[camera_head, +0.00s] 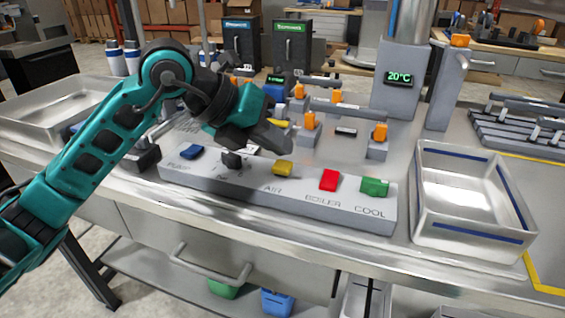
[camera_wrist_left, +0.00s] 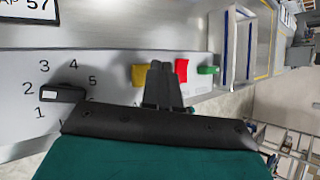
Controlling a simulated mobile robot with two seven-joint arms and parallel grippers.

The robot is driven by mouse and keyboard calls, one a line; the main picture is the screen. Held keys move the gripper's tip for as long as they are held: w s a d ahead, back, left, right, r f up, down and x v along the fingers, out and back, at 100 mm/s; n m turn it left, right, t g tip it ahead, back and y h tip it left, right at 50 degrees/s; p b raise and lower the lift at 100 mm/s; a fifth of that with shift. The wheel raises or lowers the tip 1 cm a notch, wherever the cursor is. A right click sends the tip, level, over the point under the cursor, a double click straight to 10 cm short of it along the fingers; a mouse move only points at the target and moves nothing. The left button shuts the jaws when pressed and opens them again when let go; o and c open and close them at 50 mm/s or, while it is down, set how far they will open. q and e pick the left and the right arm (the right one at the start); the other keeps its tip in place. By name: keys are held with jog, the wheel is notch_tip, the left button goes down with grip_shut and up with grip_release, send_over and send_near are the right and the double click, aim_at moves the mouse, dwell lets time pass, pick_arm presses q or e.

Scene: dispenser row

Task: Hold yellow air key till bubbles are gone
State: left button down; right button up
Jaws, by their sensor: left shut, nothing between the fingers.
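The yellow air key (camera_head: 283,168) sits on the sloped grey key panel (camera_head: 230,190), above the printed word AIR. My left gripper (camera_head: 284,147) is shut and empty. It hangs just above and behind the yellow key, and a gap seems to show between them. In the left wrist view the shut fingers (camera_wrist_left: 160,66) lie just right of the yellow key (camera_wrist_left: 138,75) and partly in front of it. My right gripper is not in view. I see no bubbles; any line that holds them is hidden or too small to tell.
A red boiler key (camera_head: 329,180) and a green cool key (camera_head: 374,187) lie right of the yellow key. A black selector knob (camera_head: 233,158) and a blue key (camera_head: 191,152) lie left. Orange-handled valves (camera_head: 309,121) stand behind. A steel tray (camera_head: 470,200) is at right. A display (camera_head: 399,78) reads 20°C.

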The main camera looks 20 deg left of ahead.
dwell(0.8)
pick_arm(q)
jog(key=shift+f+b, duration=0.4)
jog(key=shift+f, duration=0.05)
